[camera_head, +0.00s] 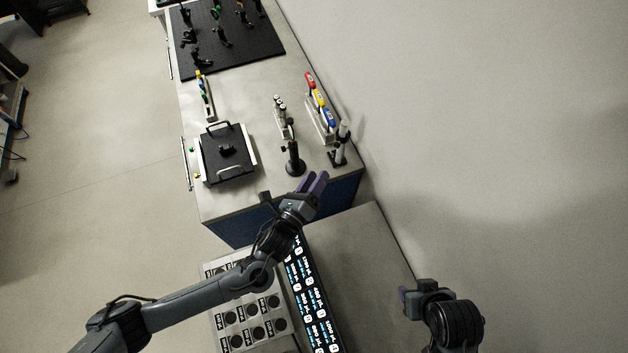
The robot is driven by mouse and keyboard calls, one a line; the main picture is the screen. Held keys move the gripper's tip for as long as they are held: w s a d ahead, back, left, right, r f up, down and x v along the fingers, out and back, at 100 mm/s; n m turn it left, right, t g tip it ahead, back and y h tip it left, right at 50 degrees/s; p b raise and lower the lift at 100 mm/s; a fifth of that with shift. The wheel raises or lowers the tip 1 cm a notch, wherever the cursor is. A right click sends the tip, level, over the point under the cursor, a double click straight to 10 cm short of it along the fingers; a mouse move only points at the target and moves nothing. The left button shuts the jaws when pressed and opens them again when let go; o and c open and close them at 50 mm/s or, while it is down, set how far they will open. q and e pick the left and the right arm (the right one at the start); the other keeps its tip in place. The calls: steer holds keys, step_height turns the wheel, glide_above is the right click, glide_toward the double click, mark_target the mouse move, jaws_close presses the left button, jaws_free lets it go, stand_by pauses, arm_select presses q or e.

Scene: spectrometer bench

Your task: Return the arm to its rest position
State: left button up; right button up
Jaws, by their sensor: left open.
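My left arm comes in from the lower left. Its gripper (314,183) is open and empty, with purple fingers pointing up and to the right. It hangs near the front right corner of the grey bench, just below the small black stand (293,160) in the picture. I cannot tell whether it touches anything. My right gripper (404,295) is at the lower right, over the nearer grey surface. Only a little of its fingers shows, so its opening is unclear.
The bench (240,95) carries a black box with a handle (228,155), a pipette rack with coloured pipettes (321,110), a metal post (342,140) and a black breadboard (262,48). Below lie a lit display (310,290) and a tray of round-holed blocks (250,315).

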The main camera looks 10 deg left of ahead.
arm_select(q)
steer(key=shift+s, duration=0.2)
stand_by(0.3)
steer(key=s+f+n+y+p, duration=0.1)
steer(key=s+f+n+p, duration=0.15)
steer(key=s, duration=0.25)
steer(key=s+a+r+n+g+y+p, duration=0.2)
steer(key=s+a+r+n+g+p, duration=0.2)
steer(key=n, duration=0.9)
steer(key=s+a+r+n+g+y+p, duration=0.3)
steer(key=s+a+r+n+g, duration=0.4)
steer(key=s+a+n, duration=0.6)
steer(key=shift+s+a+r+g+y+p, duration=0.2)
steer(key=shift+s+r+g+y+p, duration=0.15)
steer(key=shift+s+g+p, duration=0.55)
steer(key=shift+s+n, duration=0.2)
steer(key=shift+n, duration=0.05)
